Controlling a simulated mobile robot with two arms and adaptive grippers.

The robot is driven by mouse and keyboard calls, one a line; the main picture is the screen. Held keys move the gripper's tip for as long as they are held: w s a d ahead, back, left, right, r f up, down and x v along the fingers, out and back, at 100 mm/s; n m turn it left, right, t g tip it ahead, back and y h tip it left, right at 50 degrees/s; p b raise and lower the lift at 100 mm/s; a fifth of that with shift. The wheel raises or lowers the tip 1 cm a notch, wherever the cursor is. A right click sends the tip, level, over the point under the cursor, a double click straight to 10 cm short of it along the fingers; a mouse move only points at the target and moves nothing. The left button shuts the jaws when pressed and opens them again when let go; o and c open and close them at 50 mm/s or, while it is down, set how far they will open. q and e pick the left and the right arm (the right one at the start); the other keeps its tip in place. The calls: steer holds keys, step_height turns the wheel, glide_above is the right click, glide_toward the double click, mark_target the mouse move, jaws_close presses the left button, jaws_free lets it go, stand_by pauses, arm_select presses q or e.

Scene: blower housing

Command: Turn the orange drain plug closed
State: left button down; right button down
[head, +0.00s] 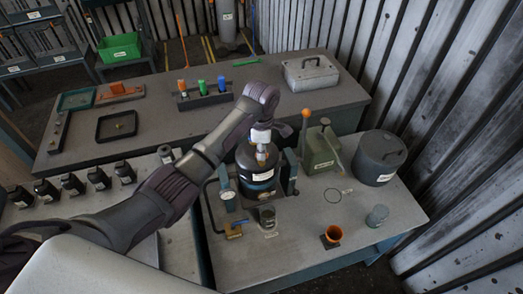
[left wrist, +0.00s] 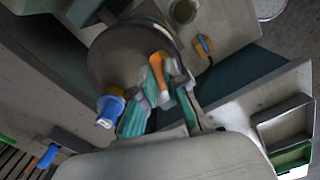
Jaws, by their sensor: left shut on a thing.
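The blower housing (head: 257,178) is a dark, round, upright body with a white label, standing on the near bench. In the left wrist view, its dark round top (left wrist: 118,55) lies under my left gripper (left wrist: 165,84). The orange drain plug (left wrist: 161,62) shows between the teal-and-grey fingers, which are shut on it. In the head view, my left gripper (head: 263,152) points down at the top of the housing, and the plug is mostly hidden there. The plug's exact angle is hard to tell. My right gripper is in neither view.
A lever with an orange knob (head: 306,112), a green box (head: 322,150) and a dark lidded pot (head: 378,158) stand right of the housing. A gauge (head: 228,196) stands close left. A blue-and-white part (left wrist: 110,108) is beside the fingers.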

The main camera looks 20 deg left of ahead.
arm_select(q)
steer(key=m, duration=2.7)
steer(key=shift+w+r+m, duration=0.1)
steer(key=shift+m, duration=2)
